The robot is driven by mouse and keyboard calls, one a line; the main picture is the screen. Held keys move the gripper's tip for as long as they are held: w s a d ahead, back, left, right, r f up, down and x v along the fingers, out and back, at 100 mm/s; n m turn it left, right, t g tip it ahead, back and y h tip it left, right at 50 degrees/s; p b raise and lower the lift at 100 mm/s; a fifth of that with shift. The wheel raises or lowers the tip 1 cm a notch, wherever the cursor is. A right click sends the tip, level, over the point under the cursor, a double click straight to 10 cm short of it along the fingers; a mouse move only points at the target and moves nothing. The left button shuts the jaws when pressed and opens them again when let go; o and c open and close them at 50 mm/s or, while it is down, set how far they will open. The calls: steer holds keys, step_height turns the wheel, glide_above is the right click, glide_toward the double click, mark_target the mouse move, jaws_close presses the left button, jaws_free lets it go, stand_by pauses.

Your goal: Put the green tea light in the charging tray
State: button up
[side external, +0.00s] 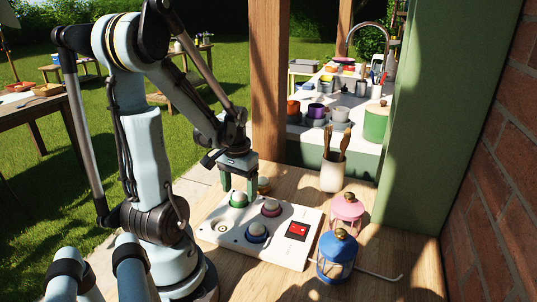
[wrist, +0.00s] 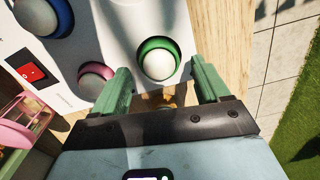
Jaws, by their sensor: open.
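The green tea light (side external: 238,199), a white dome in a green ring, sits upright in the white charging tray (side external: 283,257) at its far left corner. It also shows in the wrist view (wrist: 158,64). My gripper (side external: 239,188) is just above it, pointing down. In the wrist view my open gripper (wrist: 160,64) has one green finger on each side of the light, with gaps showing. A pink-ringed light (side external: 271,208) and a blue-ringed light (side external: 256,232) also sit in the tray. A round spot (side external: 222,227) at the tray's left holds no light.
A pink lantern (side external: 346,212) and a blue lantern (side external: 337,254) stand right of the tray. A small gold-topped thing (side external: 263,185) is close behind my gripper. A cup of brushes (side external: 333,172) stands farther back. The wooden table's front right is mostly clear.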

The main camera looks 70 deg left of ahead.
step_height(320, 180, up, 10)
steer(key=r, duration=0.1)
steer(key=w+d+m+t, duration=0.3)
steer(key=w+d, duration=0.1)
steer(key=d, duration=0.6)
steer(key=w+d+f+m+t, duration=0.1)
steer(key=w+d+m+t, duration=0.3)
steer(key=d, duration=0.7)
steer(key=shift+w, duration=0.75)
steer(key=shift+a+f, duration=0.1)
